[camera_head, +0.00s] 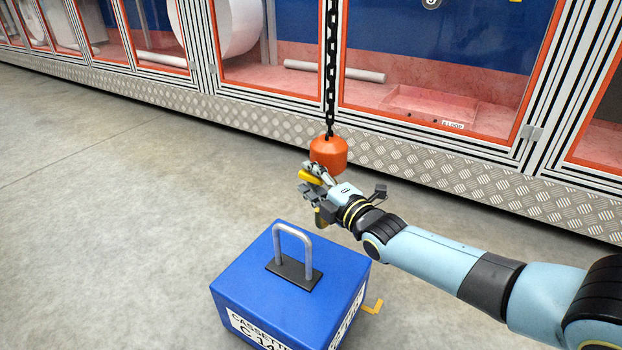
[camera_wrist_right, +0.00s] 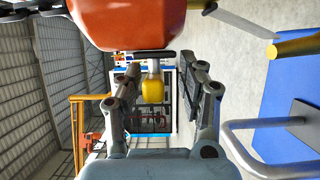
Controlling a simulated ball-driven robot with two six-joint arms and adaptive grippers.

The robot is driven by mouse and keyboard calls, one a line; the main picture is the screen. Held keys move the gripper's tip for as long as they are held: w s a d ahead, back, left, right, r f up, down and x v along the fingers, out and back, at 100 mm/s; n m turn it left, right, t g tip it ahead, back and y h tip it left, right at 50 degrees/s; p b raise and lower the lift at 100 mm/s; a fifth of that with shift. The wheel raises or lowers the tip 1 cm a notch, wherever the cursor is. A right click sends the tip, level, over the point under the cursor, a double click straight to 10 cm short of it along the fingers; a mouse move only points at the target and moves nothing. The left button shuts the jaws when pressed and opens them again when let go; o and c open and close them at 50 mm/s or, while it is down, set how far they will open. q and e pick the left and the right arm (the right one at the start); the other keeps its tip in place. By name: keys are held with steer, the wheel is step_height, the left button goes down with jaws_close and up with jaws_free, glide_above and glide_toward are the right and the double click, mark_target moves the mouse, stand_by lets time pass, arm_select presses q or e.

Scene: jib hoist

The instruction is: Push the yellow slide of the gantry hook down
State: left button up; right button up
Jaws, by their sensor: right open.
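The gantry hook's orange body (camera_head: 328,153) hangs on a black chain and fills the top of the right wrist view (camera_wrist_right: 130,20). The yellow slide (camera_wrist_right: 152,90) is a small yellow block on a short grey stem, seen between the two fingers of my right gripper (camera_wrist_right: 155,82). The fingers stand apart on either side, and I cannot tell whether either touches it. In the head view my right gripper (camera_head: 314,178) is just below the orange body and partly hides the hook. A yellow hook part (camera_wrist_right: 295,46) shows at the right of the wrist view. My left gripper is not in view.
A blue cassette box (camera_head: 285,285) with a grey handle (camera_head: 294,240) stands on the floor below the hook. The black chain (camera_head: 331,70) runs upward. Behind is a row of glazed, orange-framed cabinets on a metal plinth (camera_head: 430,165). Floor at left is clear.

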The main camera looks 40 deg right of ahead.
steer(key=s, duration=1.1)
steer(key=shift+s, duration=0.35)
